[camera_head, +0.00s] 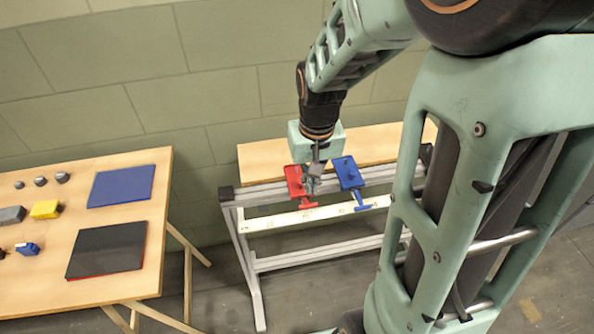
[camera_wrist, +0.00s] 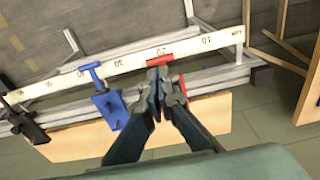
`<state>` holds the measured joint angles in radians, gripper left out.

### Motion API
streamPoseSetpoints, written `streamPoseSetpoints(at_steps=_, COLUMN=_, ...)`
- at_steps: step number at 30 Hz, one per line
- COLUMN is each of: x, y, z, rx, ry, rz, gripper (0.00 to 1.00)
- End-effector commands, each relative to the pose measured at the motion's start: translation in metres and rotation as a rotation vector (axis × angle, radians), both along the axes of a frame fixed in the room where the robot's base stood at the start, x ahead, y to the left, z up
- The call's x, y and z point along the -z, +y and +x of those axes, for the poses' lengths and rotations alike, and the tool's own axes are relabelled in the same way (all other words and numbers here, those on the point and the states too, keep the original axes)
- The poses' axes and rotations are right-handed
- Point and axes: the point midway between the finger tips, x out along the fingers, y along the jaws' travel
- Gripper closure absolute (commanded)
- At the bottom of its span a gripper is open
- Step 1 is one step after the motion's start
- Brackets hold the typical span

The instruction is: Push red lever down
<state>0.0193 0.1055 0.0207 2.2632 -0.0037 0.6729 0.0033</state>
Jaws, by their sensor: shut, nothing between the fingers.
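The red lever (camera_head: 295,183) is mounted on the grey rail of a bench by the wall. Its red T-shaped end (camera_head: 307,205) sticks out over the white scale strip. In the wrist view the red lever's end (camera_wrist: 160,60) shows just beyond my fingertips, and the rest of it is hidden behind my gripper. My gripper (camera_head: 312,184) is shut and empty, right at the red lever, pointing down. It also shows in the wrist view (camera_wrist: 162,75). I cannot tell whether the fingers touch the lever.
A blue lever (camera_head: 347,174) stands close to the right of my gripper. A black lever (camera_wrist: 30,125) is further along the rail. A wooden table (camera_head: 40,268) at the left holds a blue panel (camera_head: 122,187), a black panel (camera_head: 108,240) and small blocks. Floor between table and bench is clear.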

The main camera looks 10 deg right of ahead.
Motion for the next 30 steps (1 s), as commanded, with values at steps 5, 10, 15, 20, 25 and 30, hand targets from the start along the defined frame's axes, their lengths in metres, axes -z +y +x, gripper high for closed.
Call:
streamPoseSetpoints(at_steps=5, x=0.000, y=0.000, z=0.000, rx=0.001, ry=0.001, rz=0.001, gripper=1.00)
streamPoseSetpoints(at_steps=10, x=0.001, y=0.000, z=0.000, rx=0.001, ry=0.001, rz=0.000, gripper=1.00)
streamPoseSetpoints(at_steps=15, x=0.009, y=0.000, z=0.000, rx=0.001, ry=0.001, rz=0.000, gripper=1.00)
streamPoseSetpoints(at_steps=20, x=0.026, y=0.000, z=0.002, rx=0.001, ry=0.001, rz=0.000, gripper=1.00)
streamPoseSetpoints(at_steps=25, x=0.048, y=0.000, z=0.004, rx=0.001, ry=0.001, rz=0.000, gripper=1.00)
streamPoseSetpoints(at_steps=30, x=0.066, y=0.000, z=0.006, rx=0.001, ry=0.001, rz=0.000, gripper=1.00)
